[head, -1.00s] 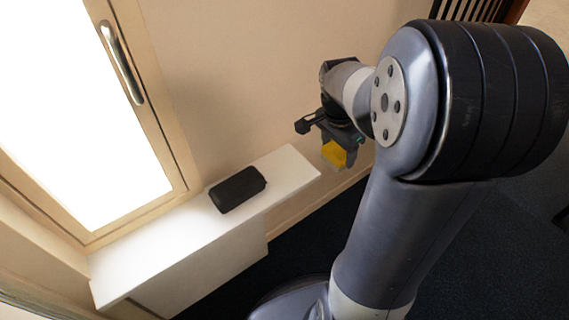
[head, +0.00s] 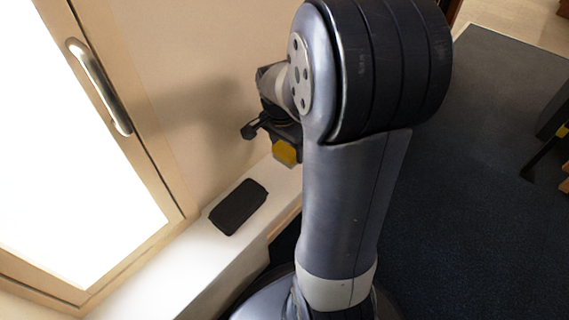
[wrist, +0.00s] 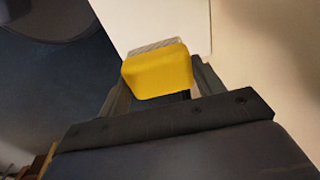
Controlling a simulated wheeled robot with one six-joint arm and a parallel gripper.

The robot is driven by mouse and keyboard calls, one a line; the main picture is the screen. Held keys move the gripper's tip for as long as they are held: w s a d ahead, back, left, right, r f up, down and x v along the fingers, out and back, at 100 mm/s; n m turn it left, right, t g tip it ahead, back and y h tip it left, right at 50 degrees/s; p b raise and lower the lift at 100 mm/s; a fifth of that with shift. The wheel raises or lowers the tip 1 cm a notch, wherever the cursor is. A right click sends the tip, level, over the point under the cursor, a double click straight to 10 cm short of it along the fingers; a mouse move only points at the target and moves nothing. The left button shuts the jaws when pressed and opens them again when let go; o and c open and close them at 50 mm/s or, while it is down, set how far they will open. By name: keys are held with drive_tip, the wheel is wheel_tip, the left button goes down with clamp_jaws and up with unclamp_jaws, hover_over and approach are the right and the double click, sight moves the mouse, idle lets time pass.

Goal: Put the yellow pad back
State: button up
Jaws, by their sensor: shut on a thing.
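The yellow pad (head: 285,152) is in my gripper (head: 283,141), held out past the wrist near the wall. In the wrist view the yellow pad (wrist: 158,72) sits between the two fingers of my gripper (wrist: 160,85), with a grey textured strip along its far edge. The gripper is shut on the pad. In the head view the pad shows over the far end of the white ledge; I cannot tell its height above it. My own arm hides part of the ledge.
A black oblong case (head: 238,206) lies on the white ledge (head: 165,262) below a bright window (head: 75,150) with a metal handle (head: 100,87). The beige wall stands close behind my gripper. Dark carpet (head: 470,200) is open at the right.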

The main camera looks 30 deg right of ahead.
sight(283, 151)
wheel_tip(283, 151, down, 6)
drive_tip(key=shift+r+b, duration=0.2)
drive_tip(key=shift+b, duration=0.8)
drive_tip(key=o, duration=0.9)
drive_tip(key=shift+r, duration=0.1)
drive_tip(key=r+p, duration=0.1)
drive_tip(key=r, duration=0.3)
drive_tip(key=a+r+p, duration=0.1)
drive_tip(key=r+p, duration=0.1)
drive_tip(key=r, duration=0.2)
drive_tip(key=r+p, duration=0.1)
drive_tip(key=r, duration=0.3)
drive_tip(key=shift+s+a+p, duration=0.3)
drive_tip(key=shift+a+p, duration=0.05)
drive_tip(key=shift+p, duration=0.05)
